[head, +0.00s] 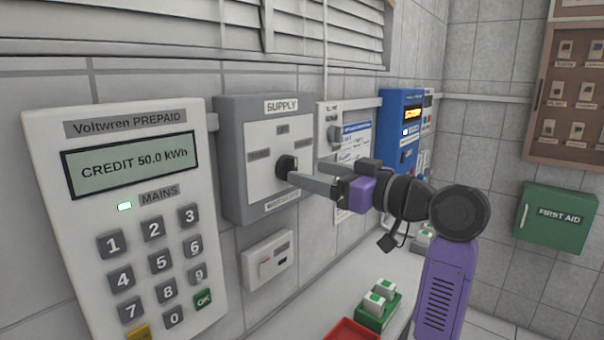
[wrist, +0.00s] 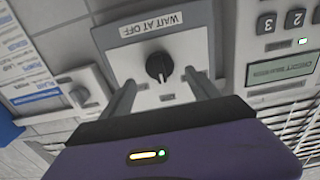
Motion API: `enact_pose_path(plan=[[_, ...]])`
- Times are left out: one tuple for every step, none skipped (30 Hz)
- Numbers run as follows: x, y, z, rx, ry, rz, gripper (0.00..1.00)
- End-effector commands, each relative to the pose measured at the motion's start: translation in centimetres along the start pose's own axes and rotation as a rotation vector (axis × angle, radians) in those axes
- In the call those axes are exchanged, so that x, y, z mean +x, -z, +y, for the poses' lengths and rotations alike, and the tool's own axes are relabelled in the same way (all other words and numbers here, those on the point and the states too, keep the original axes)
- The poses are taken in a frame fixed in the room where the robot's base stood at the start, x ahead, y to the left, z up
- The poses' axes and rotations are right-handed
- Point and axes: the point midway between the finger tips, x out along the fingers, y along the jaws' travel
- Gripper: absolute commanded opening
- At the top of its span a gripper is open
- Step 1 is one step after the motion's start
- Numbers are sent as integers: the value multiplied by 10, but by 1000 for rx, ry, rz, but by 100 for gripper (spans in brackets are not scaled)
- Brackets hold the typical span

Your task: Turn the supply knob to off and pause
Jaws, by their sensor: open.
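The supply knob (head: 285,165) is black and round, mounted on the pale plate of the grey SUPPLY box (head: 233,170) on the wall. In the wrist view, which is upside down, the knob (wrist: 159,67) shows a pale mark on the side toward the picture's bottom. A "WAIT AT OFF" label (wrist: 151,27) is on the box. My gripper (head: 306,172) is open and faces the box. In the wrist view my gripper (wrist: 160,80) has one finger on each side of the knob, with visible space between. Whether a finger touches it I cannot tell.
A prepaid meter (head: 130,235) reading CREDIT 50.0 kWh with a lit green lamp is left of the box. A blue unit (head: 402,125) is to the right. A small white panel (head: 267,260) is below. A green tray (head: 378,312) and red tray (head: 352,331) sit on the counter.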

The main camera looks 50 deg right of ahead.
Motion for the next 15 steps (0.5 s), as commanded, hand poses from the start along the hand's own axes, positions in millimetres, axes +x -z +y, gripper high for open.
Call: enact_pose_path(plan=[[-8, -1, 1, -1, -4, 0, 70], [-12, -1, 1, -1, -4, 1, 70], [-17, -1, 1, -1, -3, 1, 70], [-20, -1, 1, -1, -3, 0, 70], [-22, -1, 1, 0, -3, 0, 70], [-25, 0, 1, 0, -3, 0, 70], [-26, 0, 1, 0, -2, 1, 70], [-27, 0, 0, 0, -2, 1, 70], [-28, 0, 0, 0, -1, 0, 70], [-29, 0, 0, 0, -1, 0, 70], [-29, 0, 0, 0, 0, 0, 70], [-29, 0, 0, 0, 0, 0, 70], [-29, 0, 0, 0, 0, -1, 70], [-28, 0, 0, 0, 0, -1, 70], [-28, 0, 0, 0, 0, -1, 70]])
